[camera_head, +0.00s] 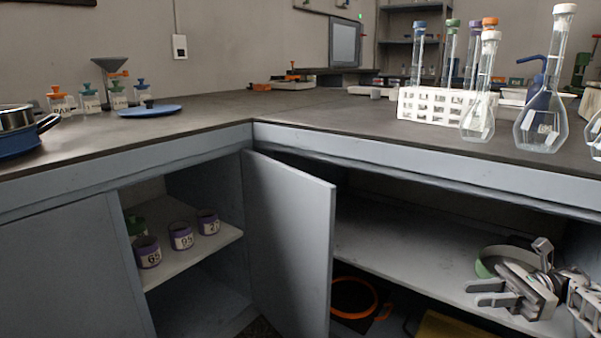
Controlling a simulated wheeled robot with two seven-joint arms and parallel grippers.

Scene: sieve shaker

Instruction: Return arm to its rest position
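My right gripper (476,293) is at the lower right, in front of the open lower cabinet shelf. Its two fingers point left with a gap between them, and nothing shows in the gap. Just behind it, a round grey thing with a green rim (485,266) sits on or above the shelf, partly hidden by the gripper; I cannot tell whether they touch. My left gripper is not in view.
An open grey cabinet door (290,240) stands out between two cabinet bays. Purple-banded cups (181,237) stand on the left shelf (215,242). An orange ring (353,298) lies below the right shelf (400,245). Flasks (541,120) and a white rack (440,105) crowd the right countertop.

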